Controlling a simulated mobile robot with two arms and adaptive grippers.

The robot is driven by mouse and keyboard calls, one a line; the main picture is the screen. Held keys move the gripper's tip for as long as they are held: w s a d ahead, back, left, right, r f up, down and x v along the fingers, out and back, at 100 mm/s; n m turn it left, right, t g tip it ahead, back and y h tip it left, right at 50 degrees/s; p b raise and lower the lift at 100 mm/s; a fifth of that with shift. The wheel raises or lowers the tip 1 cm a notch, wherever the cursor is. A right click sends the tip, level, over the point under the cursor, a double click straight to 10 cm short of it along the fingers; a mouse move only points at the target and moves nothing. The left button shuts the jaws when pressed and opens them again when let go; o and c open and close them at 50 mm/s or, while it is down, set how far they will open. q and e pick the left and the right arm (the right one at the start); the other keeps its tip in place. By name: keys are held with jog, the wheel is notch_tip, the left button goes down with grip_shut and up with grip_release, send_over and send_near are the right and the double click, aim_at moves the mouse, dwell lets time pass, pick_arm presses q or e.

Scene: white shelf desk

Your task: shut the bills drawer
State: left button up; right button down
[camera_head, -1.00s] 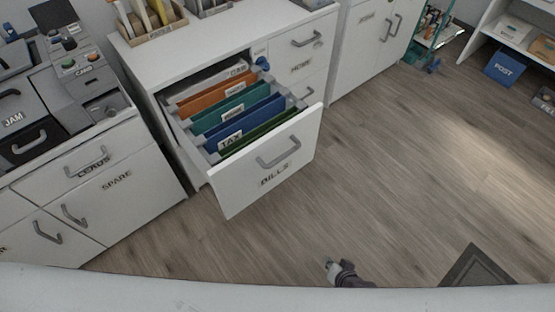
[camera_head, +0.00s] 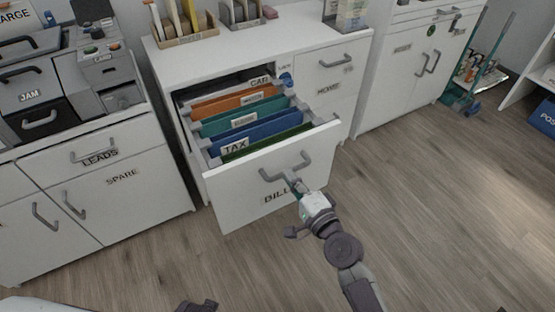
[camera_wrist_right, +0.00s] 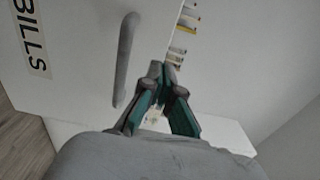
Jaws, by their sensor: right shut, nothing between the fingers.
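The bills drawer (camera_head: 240,195) is pulled out of the white cabinet, its front standing well clear of the body. Hanging folders in orange, teal, blue and green show inside it. Its grey bar handle (camera_head: 285,170) is on the front, above the partly covered BILLS label. The drawer front also fills much of the right wrist view (camera_wrist_right: 80,65), with the handle (camera_wrist_right: 125,60) left of the fingers. My right gripper (camera_head: 293,184) is shut and empty, its tips at the drawer front close by the handle. I cannot tell whether they touch.
The cabinet top (camera_head: 270,40) holds a wooden file rack (camera_head: 185,38). A lower cabinet labelled LEADS and SPARE (camera_head: 120,180) stands to the left. Another white cabinet (camera_head: 395,85) is to the right. The wooden floor (camera_head: 440,200) on the right is open.

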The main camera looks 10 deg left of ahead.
aim_at(273, 153)
jog(key=x, duration=0.5)
jog(key=shift+w+a, duration=0.25)
jog(key=shift+w, duration=0.1)
jog(key=shift+w+a, duration=0.3)
jog(key=shift+w, duration=0.1)
pick_arm(q)
jog(key=shift+w+d+r, duration=0.1)
jog(key=shift+w+r, duration=0.3)
jog(key=shift+r, duration=0.4)
jog(key=shift+b, duration=0.35)
pick_arm(e)
jog(key=shift+w, duration=0.1)
